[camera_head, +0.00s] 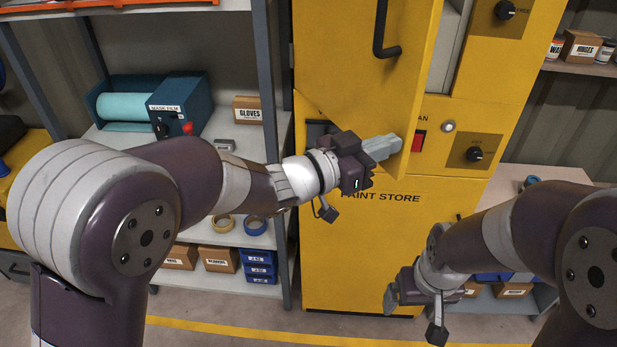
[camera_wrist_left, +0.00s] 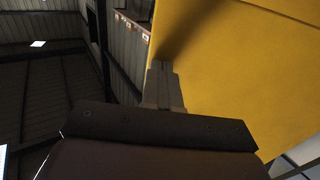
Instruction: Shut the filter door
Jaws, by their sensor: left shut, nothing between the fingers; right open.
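The filter door (camera_head: 362,60) is a yellow panel with a black handle (camera_head: 381,40) on the tall yellow cabinet. It stands open, swung out, with an opening behind its right edge. My left gripper (camera_head: 388,146) is shut and empty in front of the door's lower part. In the left wrist view its closed fingers (camera_wrist_left: 160,85) lie close beside a yellow panel (camera_wrist_left: 235,65); I cannot tell whether they touch it. My right gripper (camera_head: 392,298) is low in front of the cabinet's base, open, holding nothing visible.
The cabinet's lower front (camera_head: 345,240) reads "PAINT STORE". A red switch (camera_head: 419,141) and dark knobs (camera_head: 474,154) sit right of the door. A grey shelf rack (camera_head: 272,100) with a film roll (camera_head: 130,106) and boxes stands left. Another shelf (camera_head: 590,67) is at the right.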

